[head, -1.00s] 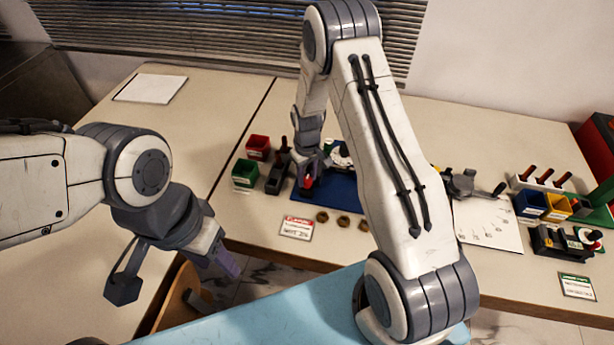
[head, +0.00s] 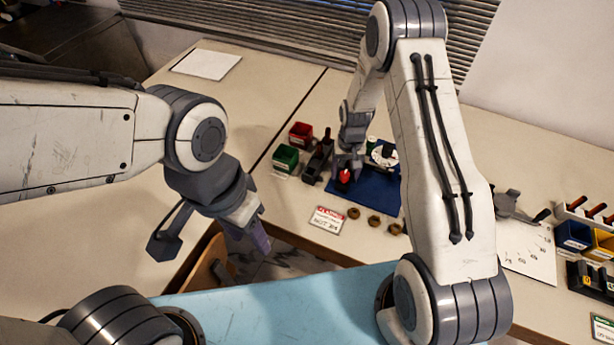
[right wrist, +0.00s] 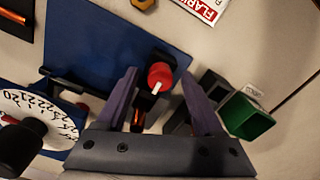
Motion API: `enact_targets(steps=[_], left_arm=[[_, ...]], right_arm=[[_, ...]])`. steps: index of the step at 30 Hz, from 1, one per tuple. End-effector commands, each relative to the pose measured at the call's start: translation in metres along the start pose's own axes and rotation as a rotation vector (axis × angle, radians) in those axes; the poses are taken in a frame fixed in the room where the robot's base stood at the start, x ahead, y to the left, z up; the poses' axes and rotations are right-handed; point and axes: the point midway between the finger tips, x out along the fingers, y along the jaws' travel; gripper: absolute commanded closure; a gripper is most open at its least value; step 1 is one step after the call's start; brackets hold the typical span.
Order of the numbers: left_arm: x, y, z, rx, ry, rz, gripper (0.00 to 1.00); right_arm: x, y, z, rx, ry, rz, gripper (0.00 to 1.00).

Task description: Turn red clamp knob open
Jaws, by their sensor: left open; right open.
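The red clamp knob (head: 344,175) stands on a dark block at the left edge of the blue mat (head: 378,192). In the right wrist view the red knob (right wrist: 160,75), with a white mark on it, shows between the fingers of my right gripper (right wrist: 157,90). That gripper is open, and its fingers are apart from the knob on both sides. In the head view my right gripper (head: 346,160) is right at the knob, and its fingertips are hard to make out. My left gripper (head: 247,236) is open and empty, away from the rig near the table's front edge.
A white dial (right wrist: 38,115) stands beside the knob. A green bin (head: 286,158) and a red bin (head: 300,134) are to the left. A red-and-white label card (head: 327,219) and several brown nuts (head: 374,221) lie in front.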

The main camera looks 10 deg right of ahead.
Motion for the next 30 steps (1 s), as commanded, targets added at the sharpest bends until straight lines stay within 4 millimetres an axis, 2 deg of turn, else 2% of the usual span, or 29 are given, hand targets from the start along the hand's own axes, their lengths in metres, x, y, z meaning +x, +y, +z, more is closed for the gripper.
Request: enact_targets(steps=[14, 16, 29, 30], left_arm=[[-0.035, 0.003, -0.002, 0.000, 0.000, 0.000, 0.50], [-0.024, 0.002, -0.001, 0.000, 0.000, 0.000, 0.50], [-0.003, 0.000, 0.000, 0.000, 0.000, 0.000, 0.50], [-0.002, 0.000, 0.000, 0.000, 0.000, 0.000, 0.50]], right_arm=[[-0.006, 0.000, -0.002, 0.648, 0.005, -0.002, 0.31], [-0.019, -0.001, -0.004, 0.638, 0.011, -0.005, 0.31], [-0.106, -0.001, -0.002, 0.634, 0.011, -0.005, 0.31], [-0.111, -0.006, 0.002, 0.610, 0.008, -0.005, 0.31]])
